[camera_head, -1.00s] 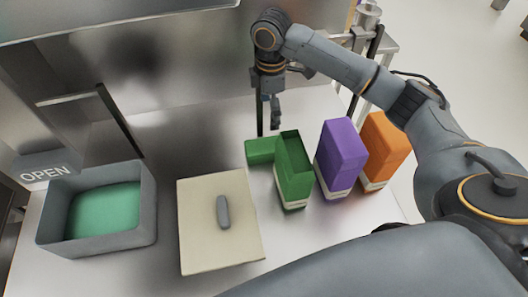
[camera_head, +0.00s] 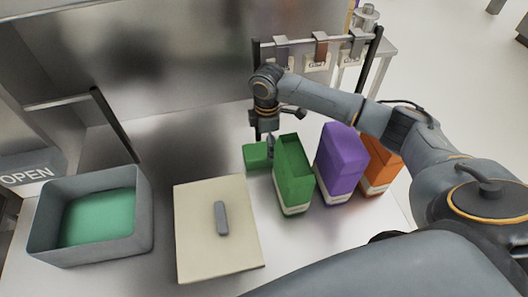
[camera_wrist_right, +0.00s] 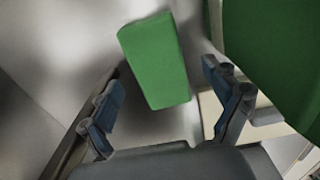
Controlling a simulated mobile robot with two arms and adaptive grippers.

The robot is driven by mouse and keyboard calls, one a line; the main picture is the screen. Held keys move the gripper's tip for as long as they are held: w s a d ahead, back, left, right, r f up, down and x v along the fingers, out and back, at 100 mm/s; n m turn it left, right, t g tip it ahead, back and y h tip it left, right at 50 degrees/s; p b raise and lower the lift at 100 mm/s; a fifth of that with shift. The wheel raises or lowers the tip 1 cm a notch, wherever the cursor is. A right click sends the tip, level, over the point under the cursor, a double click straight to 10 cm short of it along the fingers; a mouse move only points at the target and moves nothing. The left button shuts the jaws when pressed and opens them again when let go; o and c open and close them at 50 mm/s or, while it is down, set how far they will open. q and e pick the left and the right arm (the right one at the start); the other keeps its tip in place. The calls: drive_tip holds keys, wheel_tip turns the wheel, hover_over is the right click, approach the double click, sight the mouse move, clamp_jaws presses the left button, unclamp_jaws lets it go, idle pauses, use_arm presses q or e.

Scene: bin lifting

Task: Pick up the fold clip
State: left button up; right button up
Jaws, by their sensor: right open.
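No thing in view is clearly the fold clip. Several clip-like pieces hang on the rail at the back, a grey one (camera_head: 282,48) and a brown one (camera_head: 321,46) among them, with small labels below. The green block (camera_wrist_right: 156,62) lies beyond the fingers. My left gripper is out of view.
A purple box (camera_head: 342,160) and an orange box (camera_head: 379,165) stand right of the green box. A beige lid or board with a grey handle (camera_head: 245,250) lies in front. A grey bin with green contents (camera_head: 140,240) stands left. Upright posts rise behind.

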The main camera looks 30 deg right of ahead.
wheel_tip(320, 180, down, 4)
drive_tip(key=shift+w+f+p, duration=0.15)
drive_tip(key=shift+p, duration=0.2)
drive_tip(key=c, duration=1.2)
drive_tip(key=shift+c, duration=0.2)
